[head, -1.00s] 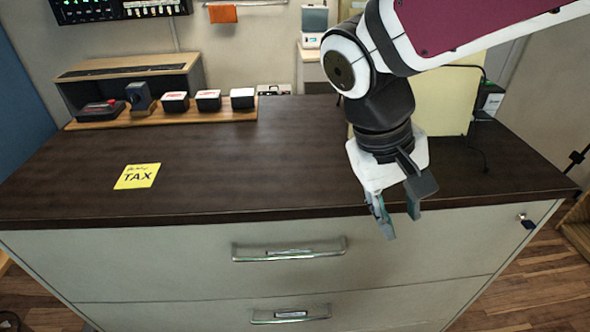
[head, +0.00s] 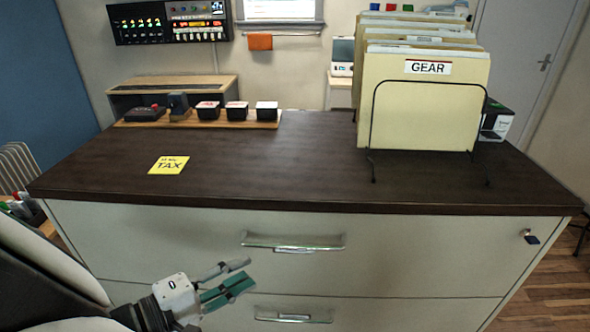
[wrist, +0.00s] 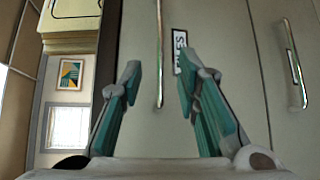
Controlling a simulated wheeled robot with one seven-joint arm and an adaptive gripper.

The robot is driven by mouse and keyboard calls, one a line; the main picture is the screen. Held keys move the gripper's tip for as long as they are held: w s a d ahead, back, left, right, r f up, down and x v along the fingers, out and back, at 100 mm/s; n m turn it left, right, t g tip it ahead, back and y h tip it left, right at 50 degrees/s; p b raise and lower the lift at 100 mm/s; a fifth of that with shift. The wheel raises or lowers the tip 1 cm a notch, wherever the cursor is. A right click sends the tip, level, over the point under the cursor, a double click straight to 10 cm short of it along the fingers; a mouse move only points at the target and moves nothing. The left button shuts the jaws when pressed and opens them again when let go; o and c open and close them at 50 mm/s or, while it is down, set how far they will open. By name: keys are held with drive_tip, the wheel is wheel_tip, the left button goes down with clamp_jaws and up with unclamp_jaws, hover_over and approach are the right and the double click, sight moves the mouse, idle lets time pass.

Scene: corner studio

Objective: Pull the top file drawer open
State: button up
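The top file drawer (head: 180,232) is the upper pale front of the wide cabinet and looks shut, flush under the dark top. Its metal bar handle (head: 292,243) runs along the middle. My gripper (head: 240,275) is open and empty, in front of the cabinet and lower left of that handle in the head view. In the wrist view the scene is turned on its side. There the top handle (wrist: 159,50) shows ahead, between the two green fingertips of my gripper (wrist: 157,75), apparently untouched. A label (wrist: 180,48) beside it is partly hidden by a finger.
The lower drawer handle (head: 292,315) is below. On the cabinet top (head: 290,170) are a yellow TAX note (head: 168,165), a GEAR file rack (head: 425,110) and a wooden tray (head: 200,123) of small items.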

sight(290, 245)
drive_tip(key=x, duration=1.3)
drive_tip(key=shift+w+p, duration=0.2)
drive_tip(key=shift+p, duration=0.2)
clamp_jaws()
